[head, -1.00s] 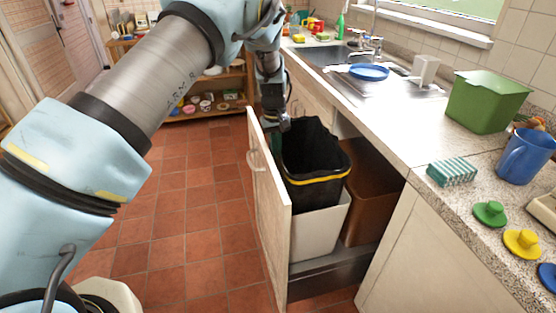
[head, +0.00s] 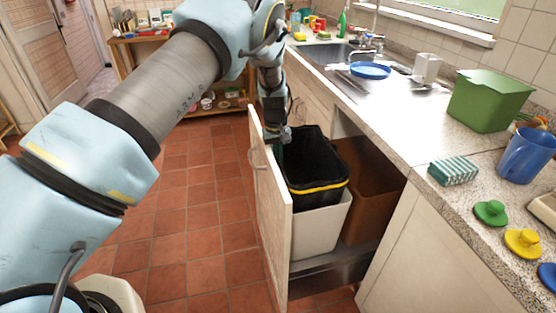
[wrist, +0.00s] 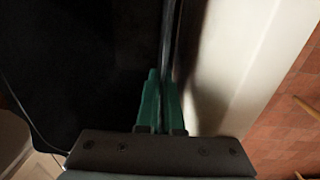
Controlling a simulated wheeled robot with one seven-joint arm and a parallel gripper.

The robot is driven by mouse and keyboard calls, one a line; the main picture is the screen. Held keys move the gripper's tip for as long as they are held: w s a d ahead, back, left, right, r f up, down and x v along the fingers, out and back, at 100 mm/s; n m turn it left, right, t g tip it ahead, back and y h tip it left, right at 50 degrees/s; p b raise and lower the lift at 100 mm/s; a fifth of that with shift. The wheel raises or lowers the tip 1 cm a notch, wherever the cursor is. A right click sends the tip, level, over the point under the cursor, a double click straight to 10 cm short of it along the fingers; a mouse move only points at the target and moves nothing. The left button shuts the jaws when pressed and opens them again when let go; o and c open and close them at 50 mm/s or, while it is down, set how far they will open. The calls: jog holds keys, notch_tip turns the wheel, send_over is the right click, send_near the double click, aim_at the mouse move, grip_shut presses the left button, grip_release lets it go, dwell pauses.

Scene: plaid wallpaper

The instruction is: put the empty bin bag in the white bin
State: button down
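The black bin bag (head: 312,165) with a yellow band stands open in the mouth of the white bin (head: 318,232). Its lower part is hidden inside the bin and its upper part rises above the rim. My gripper (head: 279,143) is at the bag's far left edge, beside the cabinet door. In the wrist view, the green fingers of my gripper (wrist: 161,105) are close together on the edge of the black bag (wrist: 85,70). The inside of the bag is dark.
The open cabinet door (head: 270,205) stands close on the left of the bin. A brown bin (head: 372,180) is on the right in the same pull-out. The counter edge overhangs at the right. The tiled floor (head: 190,230) at left is clear.

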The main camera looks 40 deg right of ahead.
jog(key=c, duration=1.3)
grip_release()
jog(key=shift+c, duration=0.2)
notch_tip(320, 180, up, 13)
jog(key=b, duration=0.2)
jog(key=shift+a+r, duration=0.15)
jog(key=shift+a, duration=0.1)
jog(key=shift+w, duration=0.1)
jog(key=w+a+r+n, duration=0.15)
jog(key=w+a, duration=0.25)
jog(key=a, duration=0.8)
jog(key=w+a+r+n, duration=0.1)
jog(key=w+a+r, duration=0.2)
jog(key=a, duration=0.9)
jog(key=s+a+r+t, duration=0.1)
jog(key=s+a, duration=0.5)
jog(key=a, duration=0.6)
jog(key=s+a+r, duration=0.1)
jog(key=s+a, duration=0.6)
jog(key=a, duration=0.6)
jog(key=shift+a+t, duration=0.3)
jog(key=shift+t, duration=0.1)
